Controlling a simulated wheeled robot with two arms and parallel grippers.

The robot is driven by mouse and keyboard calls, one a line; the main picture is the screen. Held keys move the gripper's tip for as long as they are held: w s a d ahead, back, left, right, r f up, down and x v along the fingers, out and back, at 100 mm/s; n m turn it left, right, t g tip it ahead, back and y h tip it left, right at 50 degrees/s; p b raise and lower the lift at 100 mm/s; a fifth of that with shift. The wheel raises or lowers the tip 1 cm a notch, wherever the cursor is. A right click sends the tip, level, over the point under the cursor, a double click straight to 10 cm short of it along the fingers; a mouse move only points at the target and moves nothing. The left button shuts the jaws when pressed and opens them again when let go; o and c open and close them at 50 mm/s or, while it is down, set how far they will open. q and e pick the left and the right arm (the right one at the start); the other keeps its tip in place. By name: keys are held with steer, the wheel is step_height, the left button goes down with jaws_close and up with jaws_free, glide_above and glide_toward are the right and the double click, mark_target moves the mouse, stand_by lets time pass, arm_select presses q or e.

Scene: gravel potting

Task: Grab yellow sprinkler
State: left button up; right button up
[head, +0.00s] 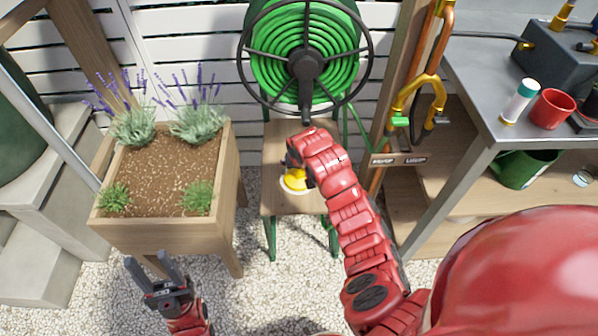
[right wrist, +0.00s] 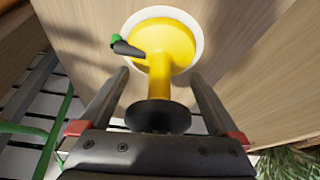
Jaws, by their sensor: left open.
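The yellow sprinkler (head: 295,182) sits on the wooden seat of a small stand (head: 280,205) below the hose reel. In the right wrist view the sprinkler (right wrist: 165,50) has a round white-rimmed base, a yellow stem, a dark round end and a green-tipped nozzle. My right gripper (right wrist: 158,76) is open, with one finger on each side of the stem and visible gaps. In the head view my right arm partly hides the sprinkler and the gripper. My left gripper (head: 150,266) is open and empty, low in front of the planter.
A wooden planter (head: 165,238) with lavender stands left of the stand. The green hose reel (head: 262,45) is above and behind it. A grey workbench (head: 478,100) with a red cup (head: 551,109) stands at right. Gravel covers the floor.

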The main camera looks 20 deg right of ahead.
steer(key=c, duration=1.4)
jaws_close()
steer(key=shift+r, duration=0.1)
